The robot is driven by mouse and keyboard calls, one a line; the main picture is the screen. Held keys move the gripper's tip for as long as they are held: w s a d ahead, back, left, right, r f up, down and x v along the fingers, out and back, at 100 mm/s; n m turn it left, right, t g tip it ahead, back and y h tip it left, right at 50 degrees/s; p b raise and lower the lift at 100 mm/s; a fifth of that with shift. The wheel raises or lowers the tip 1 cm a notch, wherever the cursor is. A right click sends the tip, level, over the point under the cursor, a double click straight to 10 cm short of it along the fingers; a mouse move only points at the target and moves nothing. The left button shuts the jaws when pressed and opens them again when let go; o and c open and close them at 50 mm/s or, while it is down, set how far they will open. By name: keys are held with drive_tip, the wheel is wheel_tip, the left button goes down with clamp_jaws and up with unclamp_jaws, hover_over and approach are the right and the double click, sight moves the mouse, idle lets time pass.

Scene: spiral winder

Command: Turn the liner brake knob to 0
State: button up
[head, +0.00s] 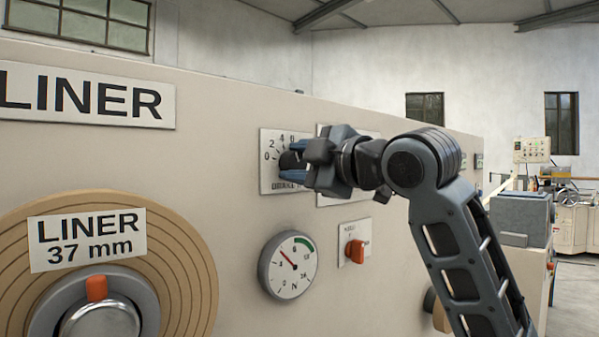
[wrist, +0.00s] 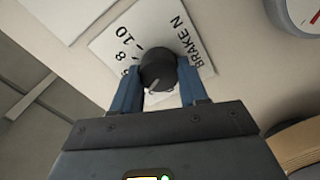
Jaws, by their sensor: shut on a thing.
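The liner brake knob is a dark round knob (wrist: 158,70) on a white dial plate (wrist: 112,42) with printed numbers and the word BRAKE. In the head view the plate (head: 267,180) is on the beige panel, with 0, 2 and 4 readable at its upper left. The knob (head: 289,160) is partly hidden there by my gripper (head: 296,161). In the wrist view my gripper (wrist: 160,85) has its two blue fingers shut on the knob, one on each side. A pale pointer line shows on the knob face; which number it marks I cannot tell.
A round gauge (head: 287,265) sits below the plate, and an orange switch (head: 355,250) is to its right. A second plate is partly hidden behind my arm. The large LINER roll (head: 190,270) stands out at the lower left.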

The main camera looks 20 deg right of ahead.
drive_tip(key=n+b, duration=0.1)
drive_tip(key=n, duration=0.2)
drive_tip(key=n+b, duration=0.1)
drive_tip(key=n, duration=0.1)
drive_tip(key=shift+f+n+b, duration=0.25)
drive_tip(key=shift+n+b, duration=0.05)
drive_tip(key=shift+b, duration=0.05)
drive_tip(key=n+b, duration=0.2)
drive_tip(key=n, duration=0.2)
drive_tip(key=shift+n, duration=0.4)
drive_tip(key=o, duration=1.1)
drive_tip(key=shift+c, duration=0.2)
drive_tip(key=v, duration=0.7)
drive_tip(key=shift+s, duration=0.35)
drive_tip(key=shift+d, duration=0.1)
